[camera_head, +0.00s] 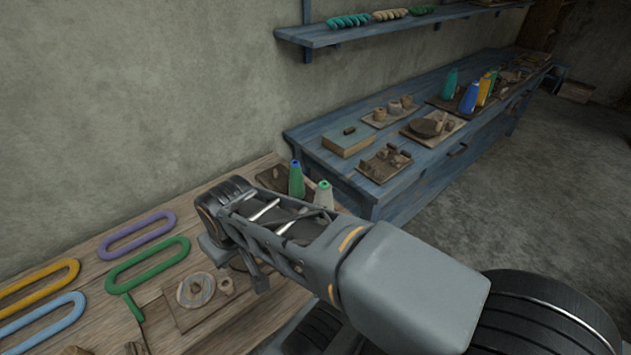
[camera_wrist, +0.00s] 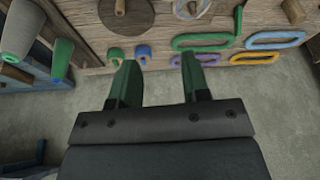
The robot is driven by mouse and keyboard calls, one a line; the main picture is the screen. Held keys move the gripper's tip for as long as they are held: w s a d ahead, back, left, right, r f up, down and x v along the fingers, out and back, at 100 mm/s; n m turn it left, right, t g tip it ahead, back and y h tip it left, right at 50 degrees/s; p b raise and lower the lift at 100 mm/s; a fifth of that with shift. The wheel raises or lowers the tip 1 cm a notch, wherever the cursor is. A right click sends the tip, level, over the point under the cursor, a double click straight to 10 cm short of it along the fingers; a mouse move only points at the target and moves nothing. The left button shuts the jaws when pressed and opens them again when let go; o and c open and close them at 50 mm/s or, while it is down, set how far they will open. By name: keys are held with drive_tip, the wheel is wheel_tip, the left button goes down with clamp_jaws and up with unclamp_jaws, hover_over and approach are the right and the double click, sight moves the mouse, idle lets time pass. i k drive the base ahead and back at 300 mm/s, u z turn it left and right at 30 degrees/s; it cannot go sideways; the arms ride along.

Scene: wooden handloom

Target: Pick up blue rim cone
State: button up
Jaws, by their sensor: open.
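The blue rim cone (camera_head: 296,179) is a green cone with a blue top. It stands upright at the right end of the near wooden table in the head view. A pale cone with a green top (camera_head: 323,195) stands close to its right. In the wrist view, the green cone (camera_wrist: 62,58) shows at the left edge, beside the pale cone (camera_wrist: 22,28). My gripper (camera_wrist: 158,62) is open and empty, with two green fingers apart, to the right of the cones. In the head view my arm hides the gripper and the foot of the pale cone.
The near table (camera_head: 180,210) carries purple, green, yellow and blue loops, and a wooden board with a round disc (camera_head: 195,291). Two small green and blue pieces show near my left finger in the wrist view. A blue bench (camera_head: 330,172) with cones and trays stands beyond.

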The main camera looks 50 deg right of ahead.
sight(297, 191)
drive_tip(key=z, duration=1.15)
drive_tip(key=k, duration=0.5)
drive_tip(key=z, duration=1)
drive_tip(key=i, duration=0.75)
drive_tip(key=u, duration=2.6)
